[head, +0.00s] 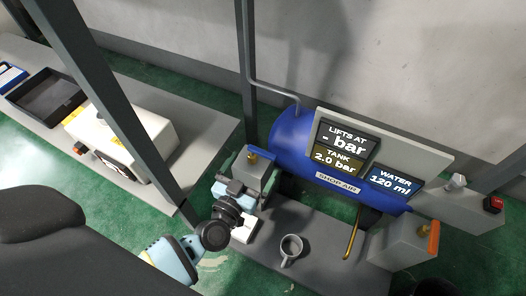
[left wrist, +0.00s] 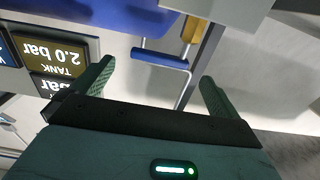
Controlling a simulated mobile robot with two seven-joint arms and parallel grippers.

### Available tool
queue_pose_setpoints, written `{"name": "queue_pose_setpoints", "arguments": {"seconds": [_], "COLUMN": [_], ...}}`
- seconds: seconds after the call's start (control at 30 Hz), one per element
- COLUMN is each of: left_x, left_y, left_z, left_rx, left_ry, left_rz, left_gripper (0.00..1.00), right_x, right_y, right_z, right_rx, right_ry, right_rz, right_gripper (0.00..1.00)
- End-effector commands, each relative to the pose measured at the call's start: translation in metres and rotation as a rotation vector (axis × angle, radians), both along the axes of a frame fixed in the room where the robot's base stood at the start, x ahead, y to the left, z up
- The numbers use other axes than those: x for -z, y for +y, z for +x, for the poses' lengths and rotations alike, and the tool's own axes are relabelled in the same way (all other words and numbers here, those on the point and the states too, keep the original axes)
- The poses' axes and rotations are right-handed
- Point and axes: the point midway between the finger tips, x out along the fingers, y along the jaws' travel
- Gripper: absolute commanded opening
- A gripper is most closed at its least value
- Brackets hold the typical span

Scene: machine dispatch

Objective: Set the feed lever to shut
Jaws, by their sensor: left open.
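A lever with a blue grip (left wrist: 160,58) on a bent grey rod shows in the left wrist view, beside a yellow post (left wrist: 190,30). No label on it is readable. My left gripper (left wrist: 158,72) is open, with one finger on each side of the blue grip in the picture; I cannot tell the depth between them. In the head view my left gripper (head: 235,184) is at the grey box (head: 257,178) left of the blue tank (head: 291,139), and hides much of it. A brass-yellow piece (head: 252,155) tops that box. My right gripper is out of view.
A grey mug (head: 290,248) stands on the low bench. An orange handle (head: 433,238) and a red button (head: 494,203) are at right. A dark upright post (head: 125,100) rises left of my gripper.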

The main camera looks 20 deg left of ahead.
Motion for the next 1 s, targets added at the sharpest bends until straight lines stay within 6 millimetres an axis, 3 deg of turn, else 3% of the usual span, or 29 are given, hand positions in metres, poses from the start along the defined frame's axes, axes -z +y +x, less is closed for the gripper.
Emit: {"name": "queue_pose_setpoints", "arguments": {"seconds": [0.2, 0.4, 0.77, 1.0], "left_x": [0.002, 0.002, 0.001, 0.001], "left_y": [-0.001, -0.002, -0.002, -0.002], "left_z": [0.035, 0.056, 0.062, 0.062], "left_rx": [-0.001, 0.000, 0.000, 0.000], "left_ry": [-0.002, 0.001, 0.001, 0.001], "left_rz": [0.000, 0.000, 0.001, 0.001], "left_gripper": [1.00, 1.00, 1.00, 0.72], "right_x": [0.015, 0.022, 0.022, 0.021], "right_y": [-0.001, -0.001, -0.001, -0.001], "right_z": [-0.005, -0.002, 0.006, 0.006], "right_rx": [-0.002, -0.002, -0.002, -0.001], "right_ry": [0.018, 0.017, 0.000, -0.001], "right_rz": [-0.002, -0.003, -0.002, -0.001], "right_gripper": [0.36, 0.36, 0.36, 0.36]}}
